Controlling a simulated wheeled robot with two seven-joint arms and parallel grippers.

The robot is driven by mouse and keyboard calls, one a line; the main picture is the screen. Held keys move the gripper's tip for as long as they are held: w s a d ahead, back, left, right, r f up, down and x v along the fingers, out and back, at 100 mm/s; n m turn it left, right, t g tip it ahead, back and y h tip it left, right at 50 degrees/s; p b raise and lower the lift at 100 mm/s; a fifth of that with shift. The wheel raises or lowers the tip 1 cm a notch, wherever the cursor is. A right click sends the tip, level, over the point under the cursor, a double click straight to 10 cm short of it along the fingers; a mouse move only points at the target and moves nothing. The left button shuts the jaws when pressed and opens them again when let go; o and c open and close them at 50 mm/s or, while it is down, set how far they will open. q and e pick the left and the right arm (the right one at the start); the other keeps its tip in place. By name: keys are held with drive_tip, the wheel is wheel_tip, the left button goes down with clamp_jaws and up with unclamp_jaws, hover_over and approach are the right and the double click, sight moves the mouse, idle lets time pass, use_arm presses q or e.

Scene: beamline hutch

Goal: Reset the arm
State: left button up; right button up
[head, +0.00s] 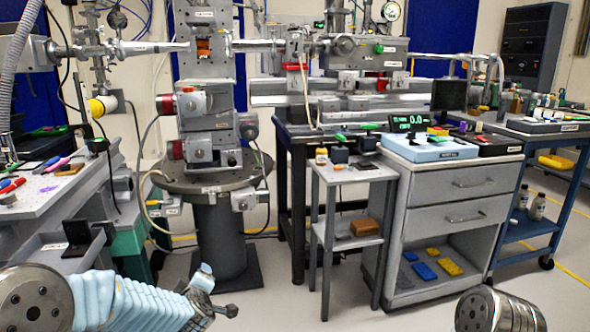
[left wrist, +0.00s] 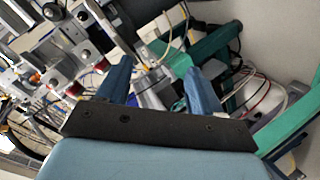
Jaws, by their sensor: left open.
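My left arm comes in from the lower left of the head view, covered in a pale blue ribbed sleeve. My left gripper (head: 212,290) is at its end, in front of the foot of the grey pedestal (head: 218,235), above the floor. In the left wrist view the two blue fingers of my left gripper (left wrist: 156,68) stand apart, with nothing between them. Only a metal link of my right arm shows at the lower right of the head view; its gripper is outside the picture.
A grey bench (head: 35,208) stands at the left. A small side table (head: 352,174) and a drawer cabinet (head: 455,195) stand right of centre, with a blue cart (head: 530,228) beyond. Green framework (left wrist: 215,40) and loose cables are near the left wrist. Floor (head: 290,305) in front is clear.

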use_arm(q)
drive_tip(key=s+d+f+m+g+h, duration=0.2)
drive_tip(key=s+f, duration=0.1)
drive_tip(key=f, duration=0.4)
drive_tip(key=s+d+f+m+g+h, duration=0.1)
drive_tip(key=s+d+f+m, duration=0.15)
drive_tip(key=f, duration=0.45)
drive_tip(key=s+d+f+m+g+h, duration=0.1)
drive_tip(key=s+d+f+m+g, duration=0.1)
drive_tip(key=s+f, duration=0.4)
drive_tip(key=s+d+f+m+g+h, duration=0.2)
drive_tip(key=s+d+f+g, duration=0.2)
drive_tip(key=s, duration=0.8)
drive_tip(key=s+d+f+m+g+h, duration=0.2)
drive_tip(key=s+f+m+g, duration=0.1)
drive_tip(key=s+f, duration=0.5)
drive_tip(key=shift+s+d, duration=0.4)
